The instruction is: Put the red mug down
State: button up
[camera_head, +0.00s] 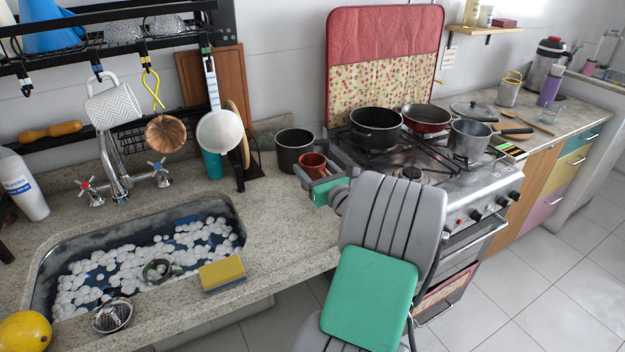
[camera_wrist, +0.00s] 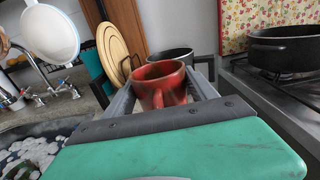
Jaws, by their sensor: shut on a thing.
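The red mug (camera_head: 314,164) is between the fingers of my gripper (camera_head: 318,178), beside the stove, over the stone counter (camera_head: 262,205). In the wrist view the red mug (camera_wrist: 160,86) stands upright between the two grey fingers (camera_wrist: 160,95), with its handle toward the camera. My gripper is shut on it. I cannot tell whether the mug's base touches the counter; the gripper hides its lower part in the head view.
A dark pot (camera_head: 295,150) stands on the counter right behind the mug. The stove (camera_head: 400,165) with several pans is to the right. The sink (camera_head: 140,265) with a yellow sponge (camera_head: 222,273) at its edge is to the left. The counter left of the mug is clear.

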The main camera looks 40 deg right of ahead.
aim_at(313, 178)
notch_tip(313, 178, down, 3)
jog(key=shift+w+f, duration=0.1)
jog(key=shift+f+b, duration=0.2)
jog(key=shift+b, duration=0.1)
jog(key=o, duration=1.7)
jog(key=shift+c, duration=0.2)
